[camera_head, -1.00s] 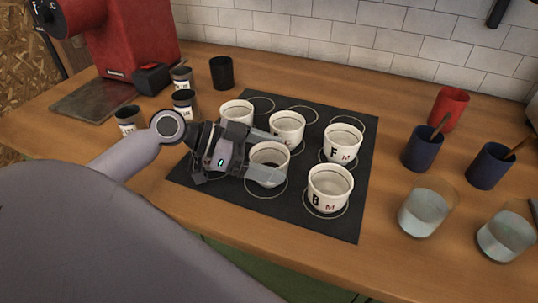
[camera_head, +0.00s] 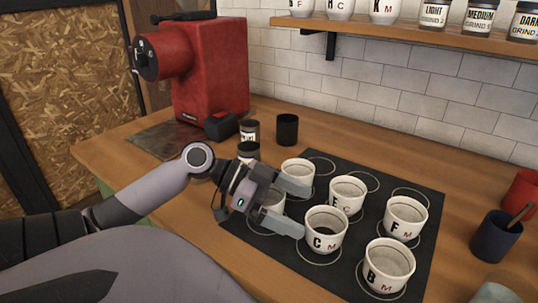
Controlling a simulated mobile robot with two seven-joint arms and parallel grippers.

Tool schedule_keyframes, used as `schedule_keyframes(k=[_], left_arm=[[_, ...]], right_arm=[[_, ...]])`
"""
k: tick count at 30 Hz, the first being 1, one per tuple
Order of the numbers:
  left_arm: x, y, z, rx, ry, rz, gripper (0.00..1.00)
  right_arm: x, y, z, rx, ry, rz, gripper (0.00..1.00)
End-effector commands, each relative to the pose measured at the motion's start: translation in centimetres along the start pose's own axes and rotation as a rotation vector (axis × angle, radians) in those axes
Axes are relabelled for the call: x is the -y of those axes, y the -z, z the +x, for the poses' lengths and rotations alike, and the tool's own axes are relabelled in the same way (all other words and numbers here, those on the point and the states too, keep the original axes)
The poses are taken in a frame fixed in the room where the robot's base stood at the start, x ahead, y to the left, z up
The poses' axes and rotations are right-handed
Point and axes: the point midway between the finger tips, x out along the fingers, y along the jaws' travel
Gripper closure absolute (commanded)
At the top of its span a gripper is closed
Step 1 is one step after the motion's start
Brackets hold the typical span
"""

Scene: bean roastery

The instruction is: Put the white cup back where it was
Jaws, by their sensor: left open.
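Several white cups with letters stand upright on a black mat (camera_head: 432,235) marked with pale rings. One cup (camera_head: 297,173) is at the back left, an F C cup (camera_head: 347,194) in the middle, an F M cup (camera_head: 405,217) at right. A C M cup (camera_head: 325,231) and a B M cup (camera_head: 389,266) are in front. Another white cup (camera_head: 268,220) is partly hidden by my left gripper (camera_head: 305,210). That gripper is open, its fingers pointing right; I cannot tell whether they touch a cup. My right gripper is not in view. Which cup the task means is not clear.
A red machine (camera_head: 209,70) stands at the back left. Small jars (camera_head: 249,131) and a black cup (camera_head: 287,130) are near the mat. Blue (camera_head: 495,238) and red (camera_head: 523,190) cups stand at right. A wall shelf (camera_head: 400,35) holds cups and jars.

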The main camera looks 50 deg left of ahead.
Motion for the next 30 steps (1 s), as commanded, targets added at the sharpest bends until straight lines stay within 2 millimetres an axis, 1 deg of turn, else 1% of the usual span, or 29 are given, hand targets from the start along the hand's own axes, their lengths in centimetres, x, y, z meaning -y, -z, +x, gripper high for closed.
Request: schedule_keyframes(k=[6, 12, 18, 30], left_arm=[[0.0, 0.0, -2.8, -0.001, 0.001, -0.001, 0.00], [0.0, 0.0, -4.5, -0.001, 0.000, -0.001, 0.00], [0.0, 0.0, -5.1, -0.001, 0.000, 0.000, 0.00], [0.0, 0.0, -5.1, -0.001, 0.000, 0.000, 0.00]], right_arm=[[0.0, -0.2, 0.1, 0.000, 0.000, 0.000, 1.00], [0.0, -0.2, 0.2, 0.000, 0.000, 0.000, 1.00], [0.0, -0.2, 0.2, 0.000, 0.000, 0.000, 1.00], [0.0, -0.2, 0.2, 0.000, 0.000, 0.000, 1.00]])
